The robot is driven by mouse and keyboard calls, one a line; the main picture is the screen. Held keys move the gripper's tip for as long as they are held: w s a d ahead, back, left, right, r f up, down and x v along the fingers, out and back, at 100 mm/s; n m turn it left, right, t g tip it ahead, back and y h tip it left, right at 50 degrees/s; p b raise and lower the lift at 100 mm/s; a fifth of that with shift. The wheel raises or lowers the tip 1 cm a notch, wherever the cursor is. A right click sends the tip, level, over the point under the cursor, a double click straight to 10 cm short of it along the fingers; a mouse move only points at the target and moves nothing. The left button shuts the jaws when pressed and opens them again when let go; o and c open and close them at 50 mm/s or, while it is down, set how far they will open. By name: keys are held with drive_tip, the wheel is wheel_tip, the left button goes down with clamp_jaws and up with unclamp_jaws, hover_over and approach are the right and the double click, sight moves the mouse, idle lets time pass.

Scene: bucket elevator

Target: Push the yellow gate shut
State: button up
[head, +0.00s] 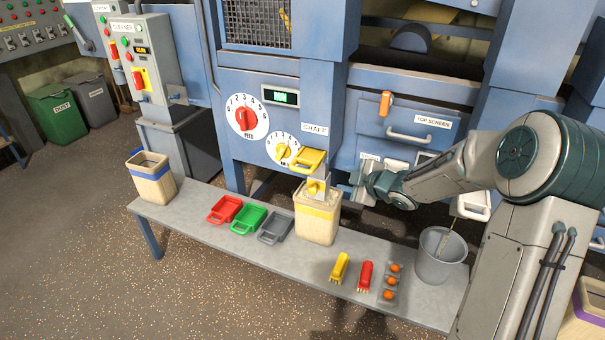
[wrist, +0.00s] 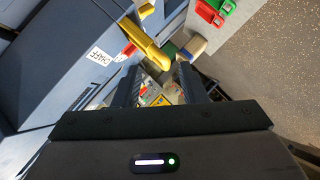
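The yellow gate (head: 309,161) has a looped handle and sticks out from the blue machine front below the CHAFF label. A pale spout with a yellow lower part (head: 317,187) hangs beneath it, over a wooden bin (head: 318,218). In the wrist view the yellow gate (wrist: 148,42) lies just beyond my fingertips, up and to the left. My gripper (head: 360,187) is to the right of the gate in the head view, apart from it. In the wrist view my gripper (wrist: 157,78) has its two dark fingers spread, with nothing held between them.
The top screen drawer (head: 409,133) is above my forearm.

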sight(308, 172)
drive_tip(key=w+a+f+n+y, duration=0.1)
drive_tip(key=w+a, duration=0.1)
drive_tip(key=a, duration=0.2)
drive_tip(key=w+a+f+n+y, duration=0.1)
drive_tip(key=w+a, duration=0.2)
drive_tip(key=a, duration=0.1)
drive_tip(key=w+a+f+n+g+y, duration=0.1)
drive_tip(key=w+a+f+y, duration=0.1)
drive_tip(key=a, duration=0.3)
drive_tip(key=shift+w, duration=0.75)
drive_tip(key=shift+f, duration=0.1)
clamp_jaws()
